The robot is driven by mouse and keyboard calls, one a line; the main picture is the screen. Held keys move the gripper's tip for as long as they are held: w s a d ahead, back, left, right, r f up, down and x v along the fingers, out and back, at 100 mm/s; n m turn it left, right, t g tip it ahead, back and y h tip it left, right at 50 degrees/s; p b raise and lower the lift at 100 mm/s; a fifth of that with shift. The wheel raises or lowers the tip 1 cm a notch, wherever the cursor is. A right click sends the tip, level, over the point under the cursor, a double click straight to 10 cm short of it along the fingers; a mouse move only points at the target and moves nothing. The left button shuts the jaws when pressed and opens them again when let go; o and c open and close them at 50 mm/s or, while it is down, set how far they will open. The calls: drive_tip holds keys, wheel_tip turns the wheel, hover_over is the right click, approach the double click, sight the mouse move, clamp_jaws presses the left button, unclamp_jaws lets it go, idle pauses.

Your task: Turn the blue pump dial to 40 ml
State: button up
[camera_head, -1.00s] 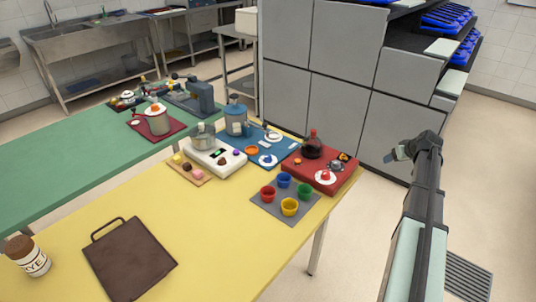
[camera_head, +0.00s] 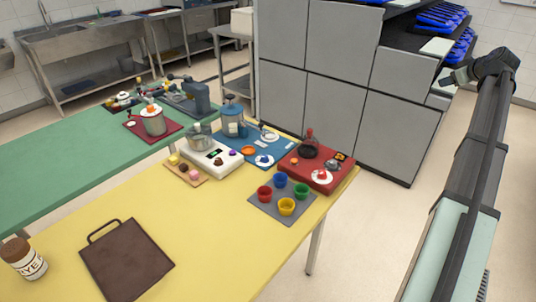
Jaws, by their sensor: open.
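The blue board (camera_head: 284,147) lies at the far right part of the yellow table. A blue pump container (camera_head: 233,124) stands at its left end. Near the board's front edge is a white dial plate with a small blue knob (camera_head: 264,159). Its markings are too small to read. An orange round piece (camera_head: 248,150) and another white round piece (camera_head: 270,136) are on the same board.
A red board (camera_head: 318,178) with a dark flask and a red-knobbed dial stands right of the blue board. A white scale (camera_head: 218,163) is on its left. Several coloured cups stand on a grey mat (camera_head: 268,211) in front.

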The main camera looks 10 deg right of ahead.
drive_tip(key=w+a+f+n+g+y, duration=0.15)
drive_tip(key=w+a, duration=0.25)
drive_tip(key=a, duration=0.4)
drive_tip(key=w+a+f+g+y, duration=0.1)
drive_tip(key=w+a+f, duration=0.25)
drive_tip(key=a, duration=0.35)
drive_tip(key=n+g, duration=0.4)
drive_tip(key=g, duration=0.5)
approach(265, 156)
drive_tip(key=shift+t+h, duration=0.25)
drive_tip(key=shift+h, duration=0.2)
drive_tip(key=f, duration=0.5)
drive_tip(key=a+f, duration=0.1)
drive_tip(key=f, duration=0.2)
drive_tip(key=shift+s+f, duration=0.15)
drive_tip(key=shift+f, duration=0.2)
drive_tip(key=shift+c, duration=0.4)
drive_tip(key=c, duration=0.9)
drive_tip(key=shift+c, duration=0.2)
